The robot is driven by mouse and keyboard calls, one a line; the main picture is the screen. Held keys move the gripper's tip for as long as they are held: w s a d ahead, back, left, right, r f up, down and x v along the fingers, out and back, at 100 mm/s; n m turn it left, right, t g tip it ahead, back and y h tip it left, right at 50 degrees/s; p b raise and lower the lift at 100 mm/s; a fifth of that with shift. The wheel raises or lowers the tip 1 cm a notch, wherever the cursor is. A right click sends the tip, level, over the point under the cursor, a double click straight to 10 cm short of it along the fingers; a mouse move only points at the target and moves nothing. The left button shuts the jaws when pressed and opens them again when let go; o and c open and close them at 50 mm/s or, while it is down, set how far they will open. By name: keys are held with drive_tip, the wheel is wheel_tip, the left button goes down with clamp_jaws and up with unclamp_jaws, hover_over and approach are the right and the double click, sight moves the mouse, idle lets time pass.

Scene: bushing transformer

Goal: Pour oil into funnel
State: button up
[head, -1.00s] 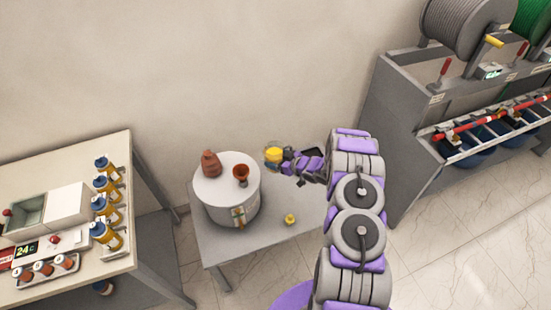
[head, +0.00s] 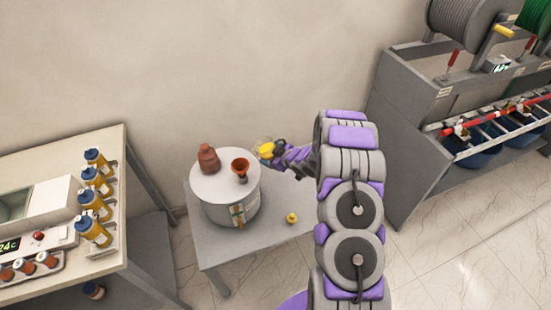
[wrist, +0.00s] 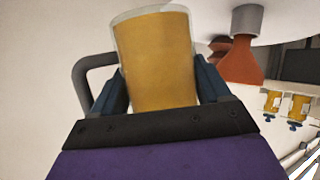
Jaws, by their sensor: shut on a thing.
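My gripper (wrist: 160,95) is shut on a clear container of yellow oil (wrist: 158,60), with a finger on each side and a grey handle at its left. In the head view the oil container (head: 266,150) is held in the air just right of the funnel, apart from it in the picture. The orange-brown funnel (head: 240,165) stands at the right of the round grey tank's top (head: 212,192). The funnel also shows right of the container in the wrist view (wrist: 242,62). That view looks upside down. No oil stream shows.
A brown ribbed bushing (head: 208,158) stands on the tank, left of the funnel. A small yellow object (head: 291,218) sits on the grey table (head: 258,238). A bench with several yellow, blue-capped bottles (head: 96,210) is at left; a cable-reel rack (head: 412,110) is at right.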

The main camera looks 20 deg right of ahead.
sight(266, 153)
drive_tip(key=a+b, duration=0.2)
drive_tip(key=shift+a+h, duration=0.3)
drive_tip(key=d+b, duration=0.2)
drive_tip(key=b, duration=0.1)
drive_tip(key=shift+d+f+n, duration=0.2)
drive_tip(key=shift+d+n, duration=0.1)
drive_tip(key=shift+d, duration=0.05)
drive_tip(key=shift+r+b, duration=0.1)
drive_tip(key=shift+b, duration=0.3)
drive_tip(key=a+b, duration=0.1)
drive_tip(key=a+r+h+b, duration=0.1)
drive_tip(key=shift+a+n, duration=0.4)
drive_tip(key=shift+a+r+h+b, duration=0.25)
drive_tip(key=shift+a+h+b, duration=0.15)
drive_tip(key=shift+b, duration=0.4)
drive_tip(key=shift+d+r+n+h, duration=0.3)
drive_tip(key=shift+d+r+n, duration=0.2)
drive_tip(key=shift+d, duration=0.35)
drive_tip(key=shift+a+r, duration=0.1)
drive_tip(key=shift+a, duration=0.9)
drive_tip(key=shift+d, duration=0.8)
drive_tip(key=shift+a, duration=0.65)
drive_tip(key=shift+s+d+r+h, duration=0.15)
drive_tip(key=shift+d+h, duration=0.15)
drive_tip(key=shift+d, duration=0.3)
drive_tip(key=shift+a, duration=0.1)
drive_tip(key=shift+a, duration=0.25)
